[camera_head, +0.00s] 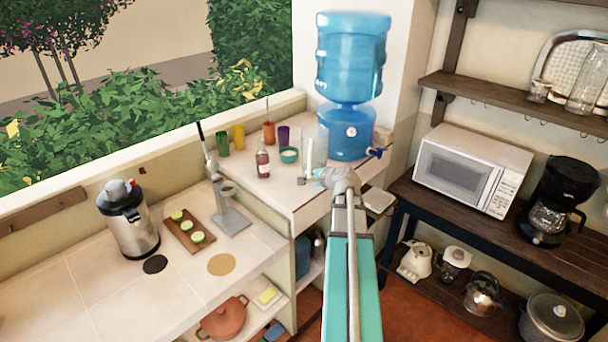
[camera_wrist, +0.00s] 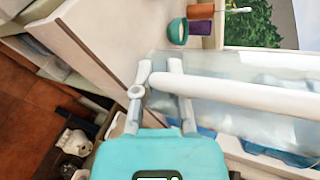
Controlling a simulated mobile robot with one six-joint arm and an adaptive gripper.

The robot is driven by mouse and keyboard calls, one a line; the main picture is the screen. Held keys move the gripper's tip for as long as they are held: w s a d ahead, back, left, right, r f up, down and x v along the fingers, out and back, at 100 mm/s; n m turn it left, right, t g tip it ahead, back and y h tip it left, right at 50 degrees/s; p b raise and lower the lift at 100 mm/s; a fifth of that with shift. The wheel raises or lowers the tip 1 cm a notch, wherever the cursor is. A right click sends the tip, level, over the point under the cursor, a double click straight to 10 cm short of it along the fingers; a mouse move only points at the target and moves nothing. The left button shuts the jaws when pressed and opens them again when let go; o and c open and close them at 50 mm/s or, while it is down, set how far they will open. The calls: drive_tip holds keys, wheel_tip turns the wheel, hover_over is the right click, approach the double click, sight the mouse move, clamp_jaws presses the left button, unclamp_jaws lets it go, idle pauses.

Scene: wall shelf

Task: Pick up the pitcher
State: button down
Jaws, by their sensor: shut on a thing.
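The pitcher (camera_head: 321,147) is clear with a pale upright handle, and is at the counter's right end in front of the water dispenser. In the wrist view the see-through pitcher (camera_wrist: 255,65) fills the right side, with its thick white handle (camera_wrist: 235,92) running across. My gripper (camera_head: 313,178) is at the handle's lower part. In the wrist view my gripper (camera_wrist: 162,72) is shut on the handle, one finger on each side. My arm hides part of the pitcher's base, and I cannot tell whether it touches the counter.
The blue water dispenser (camera_head: 350,85) stands close behind the pitcher. A teal bowl (camera_head: 289,155), a sauce bottle (camera_head: 262,160) and several coloured cups are to the left. A microwave (camera_head: 473,168) and coffee maker (camera_head: 553,200) sit on the right shelf unit.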

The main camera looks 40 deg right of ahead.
drive_tip(key=shift+d+p+v, duration=0.2)
drive_tip(key=shift+p+v, duration=0.15)
drive_tip(key=shift+v, duration=0.6)
drive_tip(key=shift+d+p+v, duration=0.2)
drive_tip(key=shift+p+v, duration=0.15)
drive_tip(key=shift+v, duration=0.6)
drive_tip(key=shift+s, duration=0.1)
wheel_tip(320, 180, down, 7)
drive_tip(key=b, duration=0.7)
